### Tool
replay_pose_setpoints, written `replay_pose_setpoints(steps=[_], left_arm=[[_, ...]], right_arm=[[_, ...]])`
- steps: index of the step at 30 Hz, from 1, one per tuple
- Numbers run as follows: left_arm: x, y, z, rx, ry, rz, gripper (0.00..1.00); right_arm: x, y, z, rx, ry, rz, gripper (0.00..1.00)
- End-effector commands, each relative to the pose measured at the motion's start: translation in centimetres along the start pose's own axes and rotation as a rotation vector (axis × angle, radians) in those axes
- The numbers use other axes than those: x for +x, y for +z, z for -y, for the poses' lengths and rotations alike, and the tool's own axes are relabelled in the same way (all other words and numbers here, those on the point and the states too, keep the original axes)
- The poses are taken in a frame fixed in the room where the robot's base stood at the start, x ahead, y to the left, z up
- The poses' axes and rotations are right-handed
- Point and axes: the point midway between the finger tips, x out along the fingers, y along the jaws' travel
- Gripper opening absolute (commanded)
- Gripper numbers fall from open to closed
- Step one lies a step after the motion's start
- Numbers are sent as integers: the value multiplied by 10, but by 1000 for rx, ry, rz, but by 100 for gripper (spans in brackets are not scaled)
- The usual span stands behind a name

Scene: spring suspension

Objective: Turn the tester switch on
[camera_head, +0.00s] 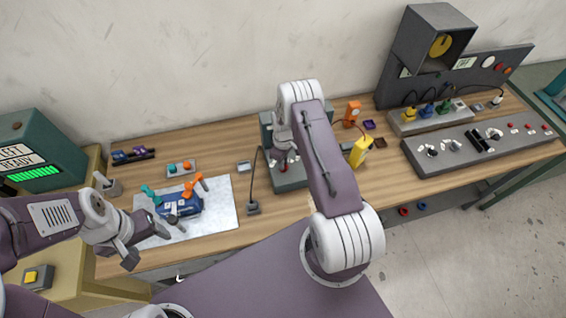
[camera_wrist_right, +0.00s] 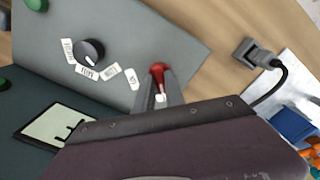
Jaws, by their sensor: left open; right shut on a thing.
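The tester (camera_head: 292,178) is a grey-green unit in the middle of the bench in the head view, largely hidden by my right arm. In the right wrist view its grey panel (camera_wrist_right: 190,40) carries a black knob (camera_wrist_right: 90,52) with white labels around it, and a red-tipped switch lever (camera_wrist_right: 158,69). A pale display (camera_wrist_right: 55,125) is beside the panel. My right gripper (camera_wrist_right: 161,88) is shut on the switch lever, with the red tip showing between its fingers. My left gripper (camera_head: 152,240) is open and empty near the front edge of the white mat (camera_head: 222,216).
A blue device (camera_head: 180,206) and orange and teal tools are on the mat. A corded plug (camera_head: 253,207) lies left of the tester. A yellow meter (camera_head: 361,151) stands right of my right arm. Long control panels (camera_head: 470,142) fill the right side. A green-lit terminal (camera_head: 38,150) stands at left.

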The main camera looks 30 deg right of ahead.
Motion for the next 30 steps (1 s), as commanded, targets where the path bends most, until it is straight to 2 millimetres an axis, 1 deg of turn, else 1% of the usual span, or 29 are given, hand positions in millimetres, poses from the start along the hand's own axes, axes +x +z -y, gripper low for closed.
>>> replay_pose_setpoints(steps=[8, 18, 30], left_arm=[[22, 2, 0, 0, 0, 0, 66], [49, 5, 1, 0, 0, 0, 66], [74, 8, 2, 0, 0, 0, 66]], right_arm=[[5, 1, 0, 168, 0, 1, 0], [5, 1, 0, 489, -1, 3, 0], [4, 1, 1, 869, -1, 5, 0]])
